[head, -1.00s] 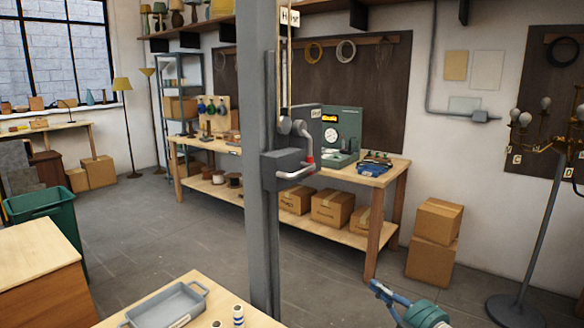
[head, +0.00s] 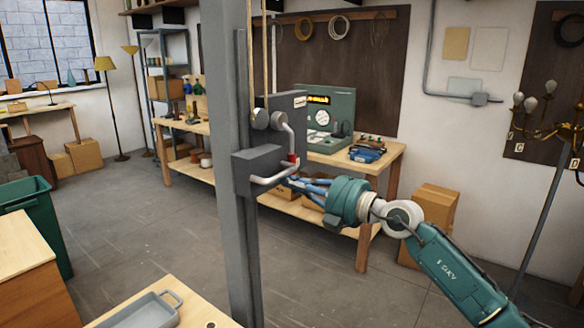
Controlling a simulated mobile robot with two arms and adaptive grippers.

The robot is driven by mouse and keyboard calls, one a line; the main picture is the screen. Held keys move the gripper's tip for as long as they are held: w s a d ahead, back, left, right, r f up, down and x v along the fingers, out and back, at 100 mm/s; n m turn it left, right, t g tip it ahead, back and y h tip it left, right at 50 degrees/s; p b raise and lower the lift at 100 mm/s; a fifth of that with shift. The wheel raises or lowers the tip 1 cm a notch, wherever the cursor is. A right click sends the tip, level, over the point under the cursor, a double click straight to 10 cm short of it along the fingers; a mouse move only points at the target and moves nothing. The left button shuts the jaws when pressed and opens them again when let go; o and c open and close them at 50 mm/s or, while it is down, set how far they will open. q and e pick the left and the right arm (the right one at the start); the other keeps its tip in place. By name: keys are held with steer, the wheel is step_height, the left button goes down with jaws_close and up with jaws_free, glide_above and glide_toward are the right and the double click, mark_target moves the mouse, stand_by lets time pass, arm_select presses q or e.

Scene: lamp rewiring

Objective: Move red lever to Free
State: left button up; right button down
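A grey metal box (head: 258,170) is fixed to the upright post, with a bent pale metal bar (head: 277,178) on it. A small red piece (head: 291,158) shows at the lower end of a curved metal rod (head: 286,128) just above the bar. My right gripper (head: 288,181) reaches in from the right, its blue fingers right by the bar's right end. Whether they touch the bar or the red piece I cannot tell. The fingertips are small and partly hidden, so their opening is unclear. My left gripper is not in view.
The grey post (head: 222,200) stands in front, with ropes (head: 264,60) running up beside it. Behind is a workbench (head: 385,165) with a green meter unit (head: 330,112). A grey tray (head: 145,312) is at the lower left. A lamp stand (head: 540,215) is at right.

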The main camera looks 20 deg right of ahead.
mark_target(294, 174)
steer(key=shift+n, duration=0.3)
steer(key=w, duration=0.1)
steer(key=w+d, duration=0.1)
steer(key=w, duration=0.1)
steer(key=w+d, duration=0.1)
steer(key=shift+w+f, duration=0.1)
steer(key=shift+w, duration=0.3)
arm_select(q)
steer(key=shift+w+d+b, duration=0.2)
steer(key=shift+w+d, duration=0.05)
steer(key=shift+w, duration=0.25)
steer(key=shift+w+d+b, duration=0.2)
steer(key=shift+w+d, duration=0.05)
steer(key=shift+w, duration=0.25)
arm_select(e)
steer(key=shift+w+d, duration=0.15)
